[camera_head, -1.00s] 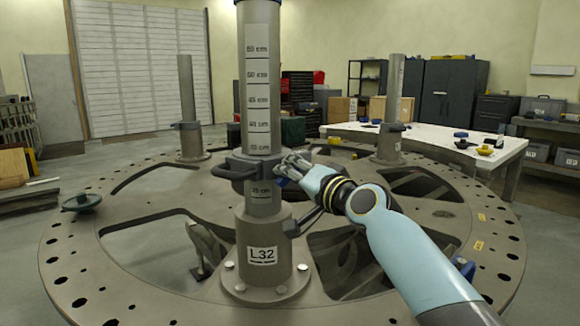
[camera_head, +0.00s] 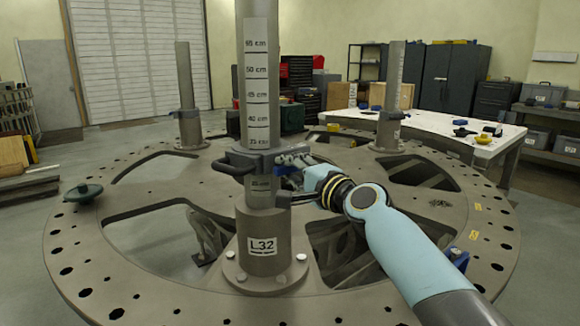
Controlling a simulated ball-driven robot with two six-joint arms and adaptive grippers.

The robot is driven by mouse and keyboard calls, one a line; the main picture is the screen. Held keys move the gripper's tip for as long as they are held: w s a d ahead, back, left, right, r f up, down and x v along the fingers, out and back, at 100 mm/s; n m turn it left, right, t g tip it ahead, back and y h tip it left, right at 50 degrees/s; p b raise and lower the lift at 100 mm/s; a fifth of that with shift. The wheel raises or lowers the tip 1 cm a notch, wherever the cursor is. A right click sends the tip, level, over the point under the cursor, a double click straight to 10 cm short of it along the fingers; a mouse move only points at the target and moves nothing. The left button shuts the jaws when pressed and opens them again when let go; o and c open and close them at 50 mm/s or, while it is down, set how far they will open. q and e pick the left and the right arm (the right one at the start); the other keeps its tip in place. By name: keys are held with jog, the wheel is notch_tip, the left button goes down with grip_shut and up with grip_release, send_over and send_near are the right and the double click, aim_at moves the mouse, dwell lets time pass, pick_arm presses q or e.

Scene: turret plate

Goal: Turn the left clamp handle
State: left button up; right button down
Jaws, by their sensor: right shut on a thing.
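The front post (camera_head: 257,85) stands upright in a sleeve labelled L32 (camera_head: 264,262). A dark clamp collar (camera_head: 262,163) grips the post just below its 35 cm mark. A black loop handle (camera_head: 231,167) sticks out from the collar's left side, with no gripper on it. My right gripper (camera_head: 290,162) is at the collar's right side, shut on a part of the clamp there. Its fingers hide what they hold. A dark lever (camera_head: 303,198) sticks out to the right below the gripper. My left gripper is not in view.
The round turret plate (camera_head: 150,285) has large openings and many rim holes. Two rear posts, left (camera_head: 186,90) and right (camera_head: 391,90), carry collars. A white table (camera_head: 440,123) with small parts stands behind right.

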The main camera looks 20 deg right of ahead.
dwell(0.4)
jog(key=c, duration=1.2)
grip_release()
jog(key=shift+c, duration=0.2)
jog(key=v, duration=1.2)
